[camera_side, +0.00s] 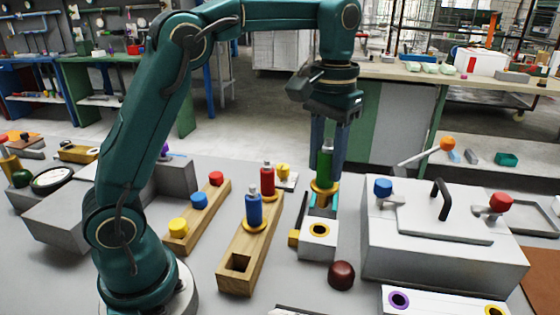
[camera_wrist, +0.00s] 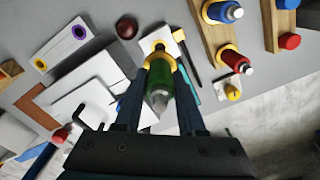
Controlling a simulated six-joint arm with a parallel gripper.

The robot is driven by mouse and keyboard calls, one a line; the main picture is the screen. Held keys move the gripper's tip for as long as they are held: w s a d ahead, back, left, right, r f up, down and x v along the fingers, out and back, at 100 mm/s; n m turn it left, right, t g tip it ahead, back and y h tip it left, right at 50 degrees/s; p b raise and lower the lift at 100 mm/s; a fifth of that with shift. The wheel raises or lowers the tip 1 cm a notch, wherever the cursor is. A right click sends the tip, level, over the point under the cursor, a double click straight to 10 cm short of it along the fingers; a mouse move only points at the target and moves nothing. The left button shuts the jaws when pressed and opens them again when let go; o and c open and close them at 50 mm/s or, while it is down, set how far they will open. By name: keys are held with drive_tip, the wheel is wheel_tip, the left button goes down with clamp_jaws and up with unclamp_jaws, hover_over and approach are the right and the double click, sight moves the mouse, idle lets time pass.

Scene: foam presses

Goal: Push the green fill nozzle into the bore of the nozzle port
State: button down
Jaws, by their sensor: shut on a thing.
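The green fill nozzle (camera_side: 326,160) is upright between the fingers of my gripper (camera_side: 328,165), with a gold collar at its lower part. In the wrist view the green nozzle (camera_wrist: 160,90) also sits between the fingers of my gripper (camera_wrist: 161,72). The nozzle port appears to be the white block (camera_side: 316,248) with a yellow-ringed dark bore on top. It also shows in the wrist view (camera_wrist: 152,44), partly hidden by the nozzle. In the side view the nozzle is above and behind the ringed bore, which looks empty. The nozzle's lower end is hard to make out.
A wooden rack (camera_side: 236,281) holds blue (camera_side: 254,208) and red (camera_side: 267,180) nozzles and has an empty square hole. A dark red knob (camera_side: 341,275) stands in front of the port. A large grey box (camera_side: 410,260) with a black handle is at right.

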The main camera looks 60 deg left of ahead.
sight(324, 184)
drive_tip(key=shift+f, duration=2.35)
drive_tip(key=shift+f, duration=2.55)
drive_tip(key=shift+c, duration=2.1)
unclamp_jaws()
drive_tip(key=shift+r, duration=2.55)
